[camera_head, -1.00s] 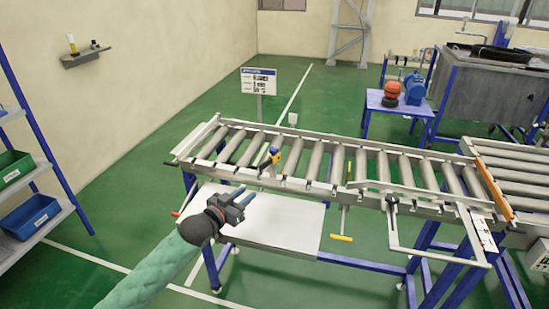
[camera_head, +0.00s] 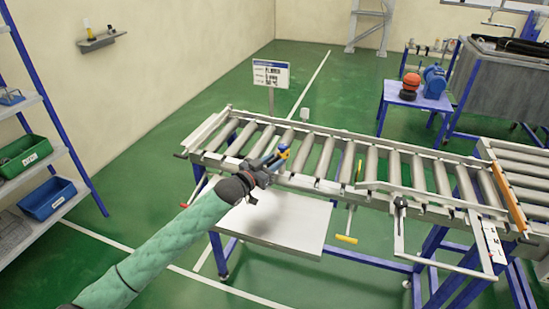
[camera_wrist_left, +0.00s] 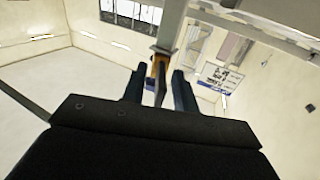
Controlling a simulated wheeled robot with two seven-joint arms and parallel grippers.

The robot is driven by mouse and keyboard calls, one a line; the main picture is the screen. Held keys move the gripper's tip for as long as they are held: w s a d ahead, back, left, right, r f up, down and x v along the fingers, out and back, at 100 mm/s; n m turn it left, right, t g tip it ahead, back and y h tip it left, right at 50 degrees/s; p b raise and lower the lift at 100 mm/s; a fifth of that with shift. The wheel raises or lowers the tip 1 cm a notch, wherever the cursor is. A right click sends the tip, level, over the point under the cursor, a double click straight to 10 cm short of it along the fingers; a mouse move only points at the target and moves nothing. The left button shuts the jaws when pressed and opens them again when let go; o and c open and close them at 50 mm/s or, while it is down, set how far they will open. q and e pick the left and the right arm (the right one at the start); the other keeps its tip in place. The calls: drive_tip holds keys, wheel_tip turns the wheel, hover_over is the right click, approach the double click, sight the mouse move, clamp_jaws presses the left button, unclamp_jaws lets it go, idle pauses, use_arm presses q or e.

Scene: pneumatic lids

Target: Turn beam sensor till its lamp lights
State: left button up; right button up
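The beam sensor (camera_head: 284,148), a small yellow and blue piece, stands at the near rail of the roller conveyor. My left gripper (camera_head: 272,162) is right beside it, reaching in from the lower left. In the left wrist view the two dark blue fingers (camera_wrist_left: 158,88) are apart, with the narrow yellow-orange part of the sensor (camera_wrist_left: 155,66) between or just beyond their tips. I cannot tell whether they touch it. No lit lamp can be made out; the gripper partly hides the sensor. A small white piece (camera_head: 304,114) stands at the far rail. My right gripper is out of view.
The roller conveyor (camera_head: 400,205) runs to the right, with a white shelf (camera_head: 285,228) below it. A yellow-handled lever (camera_head: 346,239) hangs at its front. A sign (camera_head: 271,74) stands behind. A rack with green and blue bins (camera_head: 48,198) is at left.

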use_arm(q)
drive_tip(key=shift+w+d+f, duration=0.1)
drive_tip(key=shift+w+d, duration=0.2)
drive_tip(key=shift+w, duration=0.1)
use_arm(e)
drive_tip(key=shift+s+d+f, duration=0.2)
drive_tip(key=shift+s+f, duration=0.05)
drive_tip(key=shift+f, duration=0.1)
use_arm(q)
drive_tip(key=c, duration=0.6)
clamp_jaws()
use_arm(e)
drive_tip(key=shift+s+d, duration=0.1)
use_arm(q)
drive_tip(key=shift+s, duration=0.1)
